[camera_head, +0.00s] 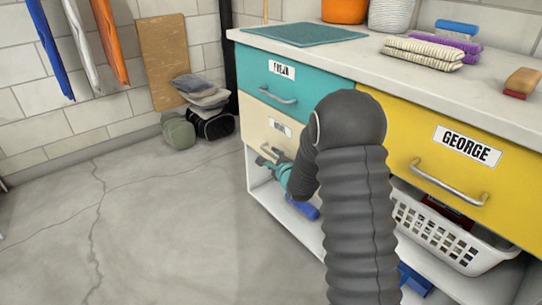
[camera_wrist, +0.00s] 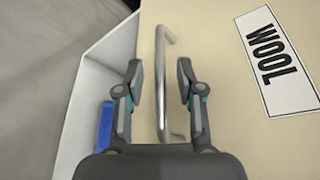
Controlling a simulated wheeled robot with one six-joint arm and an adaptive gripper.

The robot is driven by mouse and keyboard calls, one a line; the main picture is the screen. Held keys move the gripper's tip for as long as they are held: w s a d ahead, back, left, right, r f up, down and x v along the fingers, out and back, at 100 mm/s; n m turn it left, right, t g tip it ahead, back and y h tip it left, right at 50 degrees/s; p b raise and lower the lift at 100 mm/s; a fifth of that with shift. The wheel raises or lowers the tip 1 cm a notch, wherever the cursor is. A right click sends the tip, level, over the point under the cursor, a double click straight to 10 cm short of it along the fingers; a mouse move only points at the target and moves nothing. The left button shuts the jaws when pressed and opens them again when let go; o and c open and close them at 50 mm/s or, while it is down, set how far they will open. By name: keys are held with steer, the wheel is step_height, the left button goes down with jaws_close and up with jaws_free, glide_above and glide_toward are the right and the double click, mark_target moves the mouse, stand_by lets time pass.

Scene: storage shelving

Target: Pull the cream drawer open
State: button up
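The cream drawer (camera_head: 258,113) is under a teal drawer, and its front looks flush with the cabinet, so it appears closed. In the wrist view, its cream front (camera_wrist: 215,35) carries a white label (camera_wrist: 277,62) reading WOOL. The drawer's silver bar handle (camera_wrist: 162,112) runs between the two fingers of my gripper (camera_wrist: 160,77). The fingers are open, one on each side of the bar, with visible gaps. In the head view, my gripper (camera_head: 275,163) is at the drawer's lower front; my arm hides the drawer's right part.
The teal drawer (camera_head: 310,83) is above and a yellow drawer (camera_head: 405,125) labelled GEORGE is to the right. A white basket (camera_head: 440,232) sits on the low shelf. Bags (camera_head: 205,110) lie by the wall. The floor (camera_head: 150,220) before the cabinet is clear.

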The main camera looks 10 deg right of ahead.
steer(key=shift+x, duration=1.2)
jaws_close()
